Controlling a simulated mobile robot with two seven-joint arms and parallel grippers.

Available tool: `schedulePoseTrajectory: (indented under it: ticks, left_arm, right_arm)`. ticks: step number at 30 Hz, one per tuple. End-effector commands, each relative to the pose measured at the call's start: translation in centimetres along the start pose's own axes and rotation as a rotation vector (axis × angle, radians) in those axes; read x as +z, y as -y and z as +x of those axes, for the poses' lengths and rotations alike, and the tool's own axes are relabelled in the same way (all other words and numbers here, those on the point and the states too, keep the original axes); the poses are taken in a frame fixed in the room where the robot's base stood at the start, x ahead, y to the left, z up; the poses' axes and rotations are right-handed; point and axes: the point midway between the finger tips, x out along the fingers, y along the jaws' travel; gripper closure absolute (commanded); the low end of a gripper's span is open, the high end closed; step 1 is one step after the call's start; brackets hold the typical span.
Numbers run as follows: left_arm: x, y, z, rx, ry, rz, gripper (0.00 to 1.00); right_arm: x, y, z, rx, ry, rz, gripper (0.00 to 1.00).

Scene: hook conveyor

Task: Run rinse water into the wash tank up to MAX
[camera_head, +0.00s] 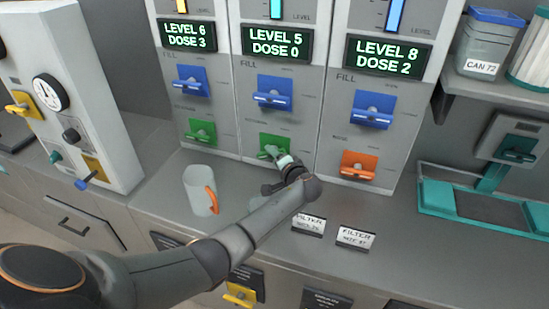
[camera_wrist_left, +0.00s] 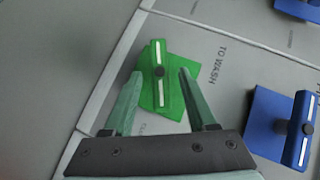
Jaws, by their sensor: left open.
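My left gripper (camera_head: 274,158) is at the green valve handle (camera_head: 268,141) at the bottom of the middle panel, which reads "LEVEL 5, DOSE 0". In the left wrist view, the green handle (camera_wrist_left: 160,90) on its square plate lies between the two spread fingers (camera_wrist_left: 160,75), which are open with a gap on each side. "TO WASH" is printed beside it. The blue handle (camera_head: 272,92) under "FILL" on the middle panel is above my gripper; a blue handle (camera_wrist_left: 302,130) shows at the right in the wrist view. No MAX mark is readable. My right gripper is not in view.
The left panel's display (camera_head: 188,36) reads level 6, dose 3; the right one's (camera_head: 388,55) reads level 8, dose 2. An orange handle (camera_head: 357,166) is on the right panel. A white mug (camera_head: 198,190) with an orange handle and filter cards (camera_head: 355,238) are on the counter.

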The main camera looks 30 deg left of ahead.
Motion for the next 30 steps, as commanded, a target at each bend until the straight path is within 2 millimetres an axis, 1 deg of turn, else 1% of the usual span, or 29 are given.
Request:
schedulePoseTrajectory:
  ticks: [6,7,21,22,30]
  left_arm:
    - [0.01,0.01,0.04,0.0,0.0,0.0,0.43]
    - [0.01,0.01,0.04,0.0,0.0,0.0,0.45]
    - [0.02,0.0,0.01,0.0,0.0,0.001,0.98]
    - [0.02,-0.01,0.01,0.0,0.0,0.001,1.0]
    - [0.02,-0.02,0.0,0.0,0.0,0.001,1.0]
  right_arm:
    - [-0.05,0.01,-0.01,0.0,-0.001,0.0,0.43]
    - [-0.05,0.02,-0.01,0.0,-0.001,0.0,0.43]
    - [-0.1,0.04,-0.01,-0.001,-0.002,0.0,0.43]
    - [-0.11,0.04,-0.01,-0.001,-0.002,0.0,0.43]
    - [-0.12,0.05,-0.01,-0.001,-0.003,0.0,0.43]
